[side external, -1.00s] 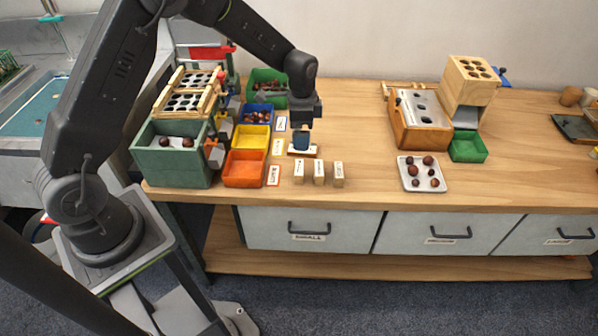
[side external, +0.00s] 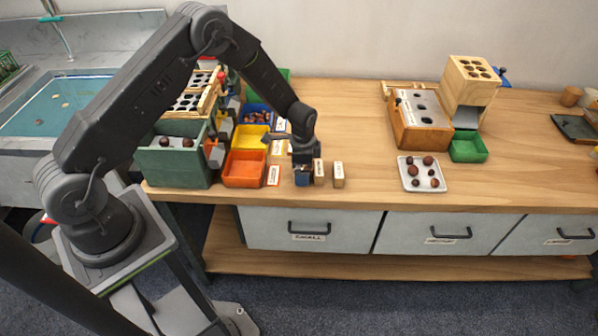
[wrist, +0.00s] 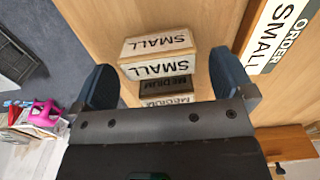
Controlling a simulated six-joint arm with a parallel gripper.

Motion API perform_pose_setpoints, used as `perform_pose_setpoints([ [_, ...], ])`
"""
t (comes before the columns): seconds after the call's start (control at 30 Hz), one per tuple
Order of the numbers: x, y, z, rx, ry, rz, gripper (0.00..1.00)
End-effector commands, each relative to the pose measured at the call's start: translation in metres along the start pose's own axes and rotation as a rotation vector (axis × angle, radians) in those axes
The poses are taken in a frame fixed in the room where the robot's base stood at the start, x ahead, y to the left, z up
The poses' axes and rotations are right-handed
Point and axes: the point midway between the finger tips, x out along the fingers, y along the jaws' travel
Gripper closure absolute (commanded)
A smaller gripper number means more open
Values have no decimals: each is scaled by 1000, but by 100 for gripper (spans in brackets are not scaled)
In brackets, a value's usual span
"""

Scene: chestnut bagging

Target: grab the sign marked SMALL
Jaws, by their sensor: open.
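The sign marked SMALL (wrist: 158,42) is a light wooden block with SMALL lettered on two faces. In the wrist view it stands between the two fingers, toward their tips, with gaps on both sides. My gripper (wrist: 165,84) is open, one dark blue finger to each side of it. In the side external view my gripper (side external: 303,176) is lowered at the left end of the sign row and hides the SMALL sign. The sign marked MEDIUM (wrist: 166,82) is just behind it, partly covered by my gripper.
Two wooden signs show right of my gripper, the middle one (side external: 319,172) very close and the right one (side external: 338,174) a little apart. An ORDER SMALL board (wrist: 277,38) is near the right finger. An orange bin (side external: 244,170) is left; a chestnut tray (side external: 407,183) is right.

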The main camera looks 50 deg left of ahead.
Motion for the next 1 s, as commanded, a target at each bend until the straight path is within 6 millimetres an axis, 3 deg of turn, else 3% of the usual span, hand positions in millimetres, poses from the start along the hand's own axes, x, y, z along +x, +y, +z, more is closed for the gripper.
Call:
perform_pose_setpoints([
  [0.33,9,0,0,-1,1,-2,0],
  [0.87,9,0,0,-1,1,-2,51],
  [1.0,9,0,0,-1,1,-2,53],
])
